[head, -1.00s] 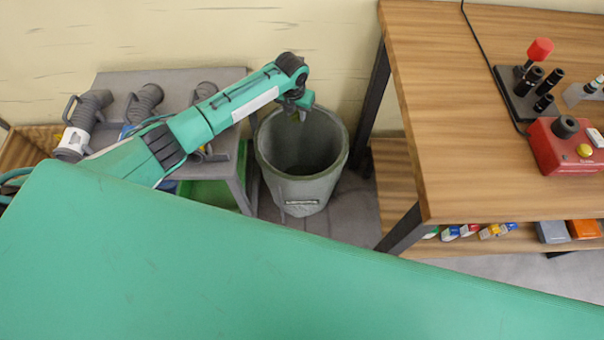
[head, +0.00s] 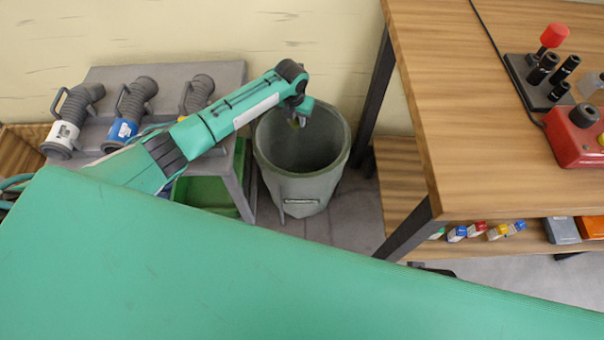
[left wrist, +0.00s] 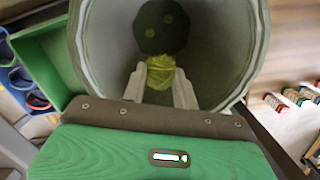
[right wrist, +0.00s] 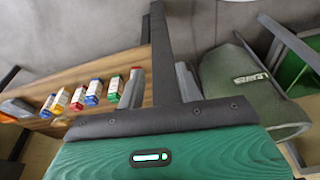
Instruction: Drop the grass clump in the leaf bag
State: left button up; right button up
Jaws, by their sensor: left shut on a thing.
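The grass clump (left wrist: 160,72) is a small yellow-green tuft between the fingertips of my left gripper (left wrist: 160,88), which is shut on it. The leaf bag is a grey-green round open container (head: 300,187) on the floor. In the head view my left gripper (head: 297,119) is over the bag's left part, with a bit of green at its tip. In the left wrist view the bag's rim (left wrist: 257,45) surrounds the clump, with a dark bottom behind. My right gripper (right wrist: 160,85) is open and empty; the bag (right wrist: 245,90) is to its right.
A grey stand (head: 232,80) with several hose fittings is left of the bag, with a green bin (head: 205,195) below. A wooden bench (head: 480,120) with tools is to the right; its lower shelf (head: 480,245) holds small coloured boxes.

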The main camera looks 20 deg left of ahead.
pick_arm(q)
jog(key=shift+f, duration=0.2)
pick_arm(e)
jog(key=shift+r, duration=0.4)
pick_arm(q)
jog(key=o, duration=1)
notch_tip(320, 180, up, 14)
jog(key=s+p, duration=0.1)
jog(key=shift+s+f, duration=0.15)
jog(key=shift+s, duration=0.2)
pick_arm(e)
jog(key=f, duration=0.3)
jog(key=shift+s+f, duration=0.2)
